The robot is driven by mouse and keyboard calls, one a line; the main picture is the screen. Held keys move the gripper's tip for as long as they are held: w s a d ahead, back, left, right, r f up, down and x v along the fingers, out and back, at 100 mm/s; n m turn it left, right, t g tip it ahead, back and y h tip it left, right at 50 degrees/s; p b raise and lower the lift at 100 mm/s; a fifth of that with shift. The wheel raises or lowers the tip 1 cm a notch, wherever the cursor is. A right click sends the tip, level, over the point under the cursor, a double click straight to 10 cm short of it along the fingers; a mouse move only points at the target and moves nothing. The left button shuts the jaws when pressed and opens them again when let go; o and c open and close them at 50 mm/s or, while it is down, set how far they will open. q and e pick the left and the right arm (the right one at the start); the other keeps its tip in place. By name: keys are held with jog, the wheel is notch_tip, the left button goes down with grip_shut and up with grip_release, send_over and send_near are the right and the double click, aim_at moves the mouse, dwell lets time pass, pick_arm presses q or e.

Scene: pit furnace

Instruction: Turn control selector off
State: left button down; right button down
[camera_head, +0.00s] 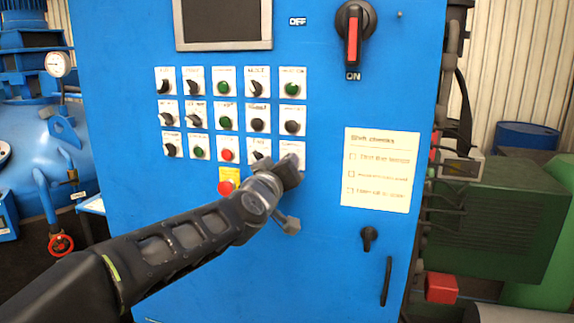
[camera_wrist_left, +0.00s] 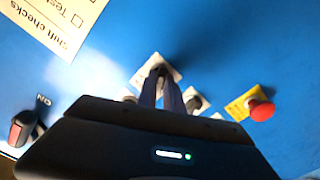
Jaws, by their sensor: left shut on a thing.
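The blue control cabinet (camera_head: 320,240) fills the middle of the head view. Its bottom-right small white plate (camera_head: 291,146) carries the control selector, whose label is too small to read fully; the plate also shows in the wrist view (camera_wrist_left: 153,66). My left gripper (camera_head: 291,162) reaches in from the lower left and covers the selector knob. In the wrist view the two fingers (camera_wrist_left: 164,80) are close together over that plate, shut on the knob. The knob's angle is hidden by the fingers. My right gripper is not in view.
A red emergency button (camera_head: 227,187) on a yellow plate sits just left of the gripper. Rows of knobs and buttons lie above. A large red-handled switch (camera_head: 352,38) points down to ON. A checklist sheet (camera_head: 380,168) hangs to the right.

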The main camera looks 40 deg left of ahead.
pick_arm(q)
jog(key=shift+f, duration=0.1)
jog(key=c, duration=1.5)
grip_release()
jog(key=v, duration=0.7)
jog(key=shift+s+d, duration=0.15)
jog(key=shift+s, duration=0.2)
